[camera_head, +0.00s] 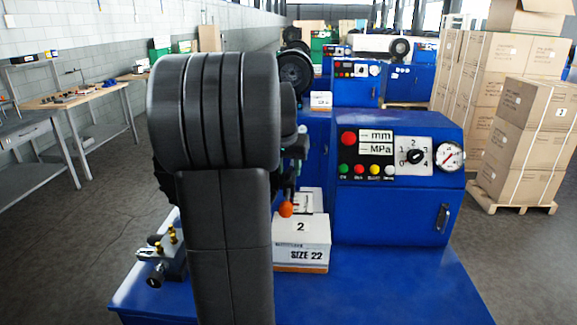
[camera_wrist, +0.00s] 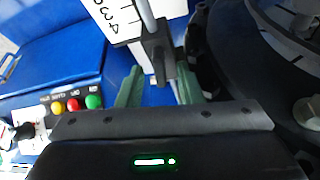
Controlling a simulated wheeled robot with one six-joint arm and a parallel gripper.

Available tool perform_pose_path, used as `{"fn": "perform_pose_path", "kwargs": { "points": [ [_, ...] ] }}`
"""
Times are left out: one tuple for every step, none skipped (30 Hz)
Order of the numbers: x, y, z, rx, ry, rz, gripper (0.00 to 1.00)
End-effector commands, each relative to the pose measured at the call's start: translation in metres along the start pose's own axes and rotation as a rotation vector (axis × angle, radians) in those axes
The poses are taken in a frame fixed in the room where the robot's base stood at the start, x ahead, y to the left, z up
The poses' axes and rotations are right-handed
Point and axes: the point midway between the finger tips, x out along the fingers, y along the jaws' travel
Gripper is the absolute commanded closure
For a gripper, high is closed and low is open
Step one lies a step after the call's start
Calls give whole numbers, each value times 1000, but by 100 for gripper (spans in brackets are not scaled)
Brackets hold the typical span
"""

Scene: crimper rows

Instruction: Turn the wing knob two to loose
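In the wrist view my gripper (camera_wrist: 160,84) has its two green fingers apart, one on each side of a black block (camera_wrist: 155,52) with a grey rod. The fingers do not look closed on it. I cannot tell whether this block is wing knob two. In the head view the fingers hang beside the blue machine, largely hidden by my arm; an orange ball (camera_head: 286,209) shows just below them. The machine's panel has a black selector knob (camera_head: 414,157) on a numbered plate. It also shows in the wrist view (camera_wrist: 24,131), left of the fingers.
A white box marked 2 and SIZE 22 (camera_head: 301,245) stands on the blue base (camera_head: 385,285). A brass-fitted block (camera_head: 163,258) is at its left. Colored buttons (camera_head: 366,169) and a gauge (camera_head: 450,157) flank the selector. Stacked cartons (camera_head: 525,130) stand right.

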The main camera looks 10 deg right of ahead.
Motion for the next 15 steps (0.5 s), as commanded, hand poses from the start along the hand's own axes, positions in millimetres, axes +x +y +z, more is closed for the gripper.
{"fn": "perform_pose_path", "kwargs": {
  "points": [
    [0,0,0,0,0,0,67],
    [0,0,0,0,0,0,67],
    [0,0,0,0,0,0,67],
    [0,0,0,0,0,0,67],
    [0,0,0,0,0,0,67],
    [0,0,0,0,0,0,69],
    [0,0,0,0,0,0,75],
    [0,0,0,0,0,0,81],
    [0,0,0,0,0,0,89],
    [0,0,0,0,0,0,95],
    [0,0,0,0,0,0,100],
    [0,0,0,0,0,0,100],
    [0,0,0,0,0,0,100],
    [0,0,0,0,0,0,100],
    [0,0,0,-1,0,-1,100]
  ]
}}
